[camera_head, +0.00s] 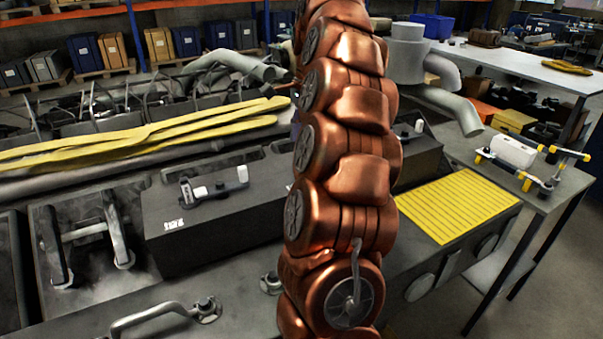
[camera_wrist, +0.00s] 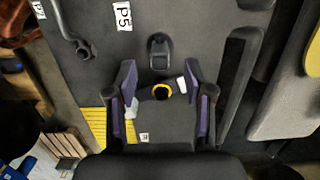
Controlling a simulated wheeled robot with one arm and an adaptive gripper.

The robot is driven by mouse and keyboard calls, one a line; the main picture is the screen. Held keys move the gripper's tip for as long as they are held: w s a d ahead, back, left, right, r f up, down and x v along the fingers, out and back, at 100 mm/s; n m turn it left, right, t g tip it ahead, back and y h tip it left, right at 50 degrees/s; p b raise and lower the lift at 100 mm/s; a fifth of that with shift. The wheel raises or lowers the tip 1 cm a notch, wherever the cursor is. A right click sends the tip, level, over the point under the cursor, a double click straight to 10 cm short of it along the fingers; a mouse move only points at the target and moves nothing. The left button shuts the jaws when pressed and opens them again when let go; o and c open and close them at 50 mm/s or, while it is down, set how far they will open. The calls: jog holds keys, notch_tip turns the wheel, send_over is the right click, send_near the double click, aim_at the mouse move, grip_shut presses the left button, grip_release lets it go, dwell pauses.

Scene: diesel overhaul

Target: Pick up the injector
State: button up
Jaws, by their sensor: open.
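My gripper (camera_wrist: 160,76) is open in the wrist view, with its two purple-padded fingers apart. Between them is a small round dark piece with a yellow ring (camera_wrist: 161,91), seen end-on against a dark surface. It looks like the injector's end, but I cannot be sure. Small white pieces show beside both fingers. I cannot tell whether either finger touches anything. In the head view my copper-coloured arm fills the middle and hides the gripper and what is under it.
A dark box-like cover (camera_head: 215,228) carries a small lever part (camera_head: 212,190). A yellow striped mat (camera_head: 458,209) lies on the right. A side table holds a white cylinder (camera_head: 513,152) on a yellow-footed stand. Yellow strips (camera_head: 150,133) lie across the engine. A dark fitting (camera_wrist: 158,50) stands beyond the fingers.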

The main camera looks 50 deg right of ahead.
jog(key=shift+w+a+f+p, duration=0.15)
jog(key=shift+f+p, duration=0.35)
jog(key=shift+f, duration=1.9)
grip_shut()
